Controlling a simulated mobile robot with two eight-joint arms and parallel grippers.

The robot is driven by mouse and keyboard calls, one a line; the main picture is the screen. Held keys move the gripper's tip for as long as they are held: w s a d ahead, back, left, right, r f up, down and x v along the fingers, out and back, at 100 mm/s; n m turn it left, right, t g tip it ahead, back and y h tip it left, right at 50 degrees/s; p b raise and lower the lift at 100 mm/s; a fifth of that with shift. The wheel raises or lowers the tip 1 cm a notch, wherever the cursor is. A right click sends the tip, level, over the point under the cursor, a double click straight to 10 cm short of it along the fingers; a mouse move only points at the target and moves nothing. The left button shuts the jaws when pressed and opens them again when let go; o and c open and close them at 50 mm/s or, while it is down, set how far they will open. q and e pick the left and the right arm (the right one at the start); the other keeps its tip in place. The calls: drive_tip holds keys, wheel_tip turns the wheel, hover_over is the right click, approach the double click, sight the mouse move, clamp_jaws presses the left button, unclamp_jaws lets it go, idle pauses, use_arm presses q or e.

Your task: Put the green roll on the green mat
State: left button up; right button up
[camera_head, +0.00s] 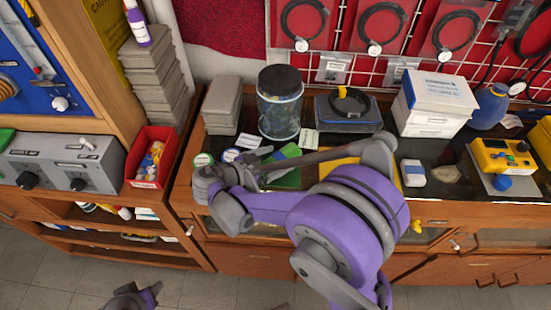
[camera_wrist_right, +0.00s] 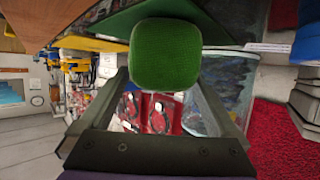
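In the right wrist view, the green roll (camera_wrist_right: 167,55) shows its green end between the fingertips of my right gripper (camera_wrist_right: 164,78), which look shut on its sides. The green mat (camera_wrist_right: 110,30) is close behind it in this view, which looks upside down. In the head view, the green mat (camera_head: 287,178) lies on the dark bench top, partly covered by my right arm. My right gripper (camera_head: 262,172) is low beside the mat there, and the roll cannot be made out. My left gripper (camera_head: 133,298) is at the bottom edge, away from the bench; its fingers are unclear.
A glass jar (camera_head: 280,105) stands behind the mat. A yellow mat (camera_head: 342,167) is partly hidden to the right. A white box (camera_head: 435,100) and a yellow meter (camera_head: 500,155) stand farther right.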

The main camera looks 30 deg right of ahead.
drive_tip(key=shift+a+r, duration=0.2)
drive_tip(key=v, duration=1.1)
drive_tip(key=shift+a, duration=0.3)
drive_tip(key=shift+s, duration=0.1)
